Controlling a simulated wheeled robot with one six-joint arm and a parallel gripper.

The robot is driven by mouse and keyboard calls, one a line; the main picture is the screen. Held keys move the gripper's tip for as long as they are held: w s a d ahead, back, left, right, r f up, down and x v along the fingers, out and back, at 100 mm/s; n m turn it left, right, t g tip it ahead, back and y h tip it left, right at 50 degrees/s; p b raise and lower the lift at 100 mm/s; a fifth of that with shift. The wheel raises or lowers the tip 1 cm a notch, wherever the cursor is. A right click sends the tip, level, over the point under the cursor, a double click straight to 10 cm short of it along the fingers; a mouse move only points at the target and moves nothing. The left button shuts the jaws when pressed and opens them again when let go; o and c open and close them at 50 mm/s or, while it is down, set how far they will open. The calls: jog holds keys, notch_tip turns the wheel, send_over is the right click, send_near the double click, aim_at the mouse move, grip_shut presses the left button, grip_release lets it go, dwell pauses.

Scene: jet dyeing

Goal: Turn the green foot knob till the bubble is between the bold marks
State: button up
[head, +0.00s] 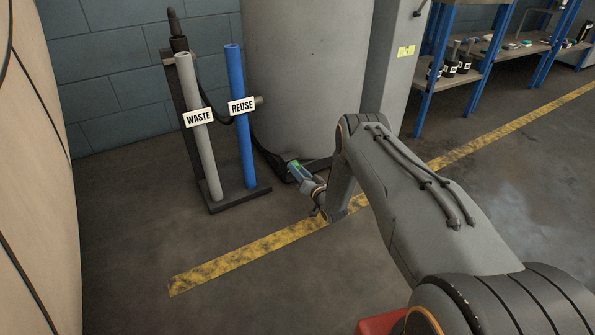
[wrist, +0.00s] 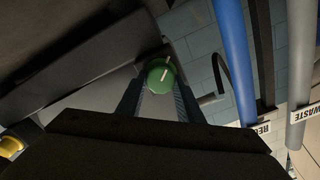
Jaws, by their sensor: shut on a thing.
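The green foot knob (wrist: 160,76) shows in the wrist view as a round face with a pale line across it, tilted up to the right. My gripper (wrist: 158,92) has one finger on each side of the knob and is shut on it. In the head view my gripper (head: 299,171) is low at the foot of the large grey tank (head: 300,70), with only a speck of the green knob showing at its tip. The bubble and the bold marks are not visible in either view.
A grey WASTE pipe (head: 198,130) and a blue REUSE pipe (head: 240,130) stand on a dark base left of my gripper. Blue-framed shelves (head: 437,75) stand at the back right. A yellow floor line (head: 250,252) crosses open floor.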

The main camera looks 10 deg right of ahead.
jog(key=m, duration=0.8)
jog(key=shift+d+f+m+b, duration=0.15)
jog(key=shift+f+m+b, duration=0.1)
jog(key=shift+m+b, duration=0.15)
dwell(0.4)
jog(key=o, duration=1.1)
jog(key=shift+c, duration=0.2)
jog(key=p+v, duration=0.3)
jog(key=v, duration=0.4)
jog(key=shift+s+p, duration=0.35)
jog(key=shift+d+r, duration=0.1)
